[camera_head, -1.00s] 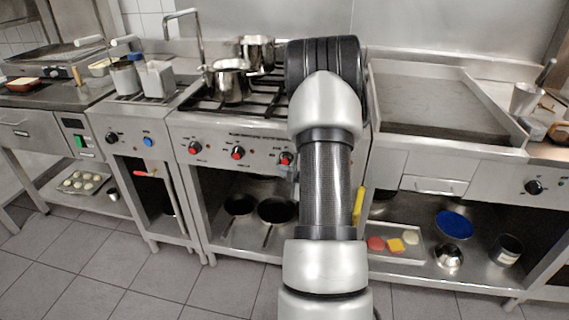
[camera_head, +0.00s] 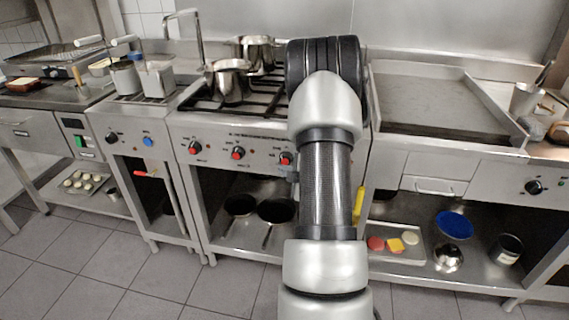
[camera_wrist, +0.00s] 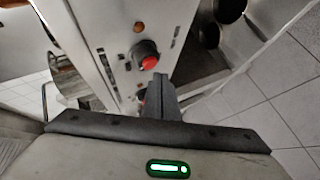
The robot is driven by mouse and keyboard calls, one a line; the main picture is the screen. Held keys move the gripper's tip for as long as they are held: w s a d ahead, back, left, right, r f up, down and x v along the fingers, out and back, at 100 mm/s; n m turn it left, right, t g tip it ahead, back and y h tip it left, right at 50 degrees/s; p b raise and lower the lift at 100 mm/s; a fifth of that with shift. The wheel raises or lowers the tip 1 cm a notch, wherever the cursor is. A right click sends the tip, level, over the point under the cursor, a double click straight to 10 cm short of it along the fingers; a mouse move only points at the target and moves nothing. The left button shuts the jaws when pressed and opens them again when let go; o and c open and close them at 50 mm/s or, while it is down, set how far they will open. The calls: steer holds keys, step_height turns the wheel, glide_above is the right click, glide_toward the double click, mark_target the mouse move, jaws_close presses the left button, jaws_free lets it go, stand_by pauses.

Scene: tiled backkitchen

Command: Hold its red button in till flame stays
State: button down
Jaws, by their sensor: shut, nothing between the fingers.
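The range's front panel (camera_head: 215,140) carries black knobs with red centres: a left one (camera_head: 194,147), a middle one (camera_head: 238,153) and a right one (camera_head: 286,158). In the head view my arm hides most of my gripper, which is close to the right knob. In the wrist view my gripper (camera_wrist: 158,82) is shut and empty, its dark fingers against or just in front of the panel. Another knob with a red centre (camera_wrist: 147,62) is uncovered. Contact cannot be told. No flame is visible.
Steel pots (camera_head: 229,82) stand on the burner grates at the left. A flat griddle (camera_head: 440,105) is to the right of my arm. Pans (camera_head: 276,210) lie on the shelf below the knobs. The tiled floor (camera_head: 150,285) in front is clear.

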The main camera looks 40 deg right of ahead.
steer(key=shift+w+d, duration=0.1)
stand_by(0.3)
steer(key=shift+w+d, duration=0.15)
steer(key=shift+d, duration=0.05)
steer(key=shift+w+d+b, duration=0.25)
steer(key=shift+b, duration=0.1)
stand_by(1.9)
stand_by(2.3)
steer(key=shift+s+a+b, duration=0.35)
steer(key=shift+s+a, duration=0.15)
steer(key=shift+a, duration=0.05)
steer(key=shift+s+a+b, duration=0.8)
steer(key=shift+s+a, duration=0.85)
steer(key=shift+a, duration=0.25)
